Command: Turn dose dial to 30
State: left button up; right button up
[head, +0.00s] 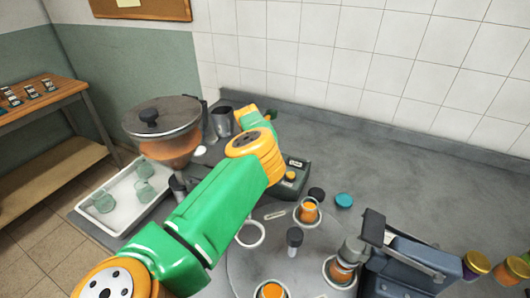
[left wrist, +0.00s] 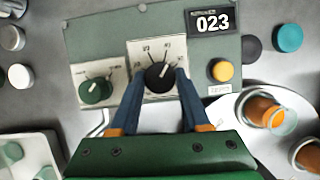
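A grey-green control box fills the top of the left wrist view (left wrist: 115,50); part of it shows beyond my left arm in the head view (head: 292,182). Its display (left wrist: 213,22) reads 023. A black dial (left wrist: 160,75) with a white pointer line, tilted up and to the right, sits on a pale scale plate. My left gripper (left wrist: 162,78) has one blue finger on each side of this dial, seemingly touching it. A green dial (left wrist: 96,90) is to its left and a yellow button (left wrist: 221,71) to its right. My right gripper is not visible.
Jars with orange contents (head: 308,213) stand on a round plate (head: 258,277). A dark lidded hopper (head: 163,118) and a white tray of jars (head: 118,220) are left. A grey-blue lever device (head: 400,272) is at lower right. The back right counter is clear.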

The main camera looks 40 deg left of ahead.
pick_arm(q)
grip_shut()
jog(key=shift+f, duration=0.1)
jog(key=shift+f+n+y+b, duration=0.15)
jog(key=shift+n+y+b, duration=0.15)
jog(key=shift+n+b, duration=0.65)
jog(key=shift+d+n+y+b, duration=0.1)
jog(key=shift+n+y+b, duration=0.2)
jog(key=shift+n+b, duration=0.5)
jog(key=shift+w+n+g+y+b, duration=0.1)
jog(key=shift+n+g+y+b, duration=0.25)
jog(key=shift+n+b, duration=0.35)
jog(key=shift+n+g+y, duration=0.25)
jog(key=shift+n+g, duration=0.2)
jog(key=shift+n, duration=0.8)
jog(key=shift+d+r+n+g+y, duration=0.15)
jog(key=shift+n+g, duration=0.15)
jog(key=shift+n, duration=0.55)
jog(key=shift+a+r+n+g+y, duration=0.15)
jog(key=shift+n+g, duration=0.15)
jog(key=shift+n, duration=0.55)
jog(key=shift+w+d+f, duration=0.1)
jog(key=shift+d+f, duration=0.05)
